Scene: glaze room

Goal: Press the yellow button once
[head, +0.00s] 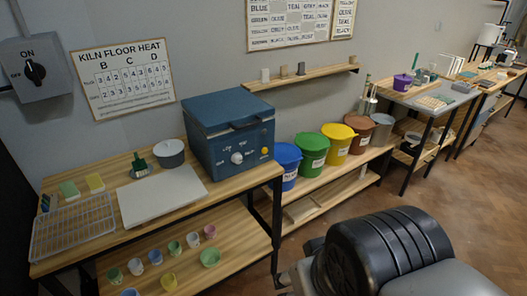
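A small round yellow button (265,151) is on the front face of a blue box-shaped kiln (229,135), right of a white dial (237,158). The kiln stands at the right end of a wooden table, with its lid down. The button is in plain view and nothing touches it. A black and grey part of my own body fills the lower right of the head view. My gripper's fingers cannot be made out.
Left of the kiln on the table (200,201) are a pale board (161,195), a grey pot (169,153) and a wire rack (72,228). Colored buckets (312,150) stand on a low shelf to the right. Brown floor (440,185) lies open in front.

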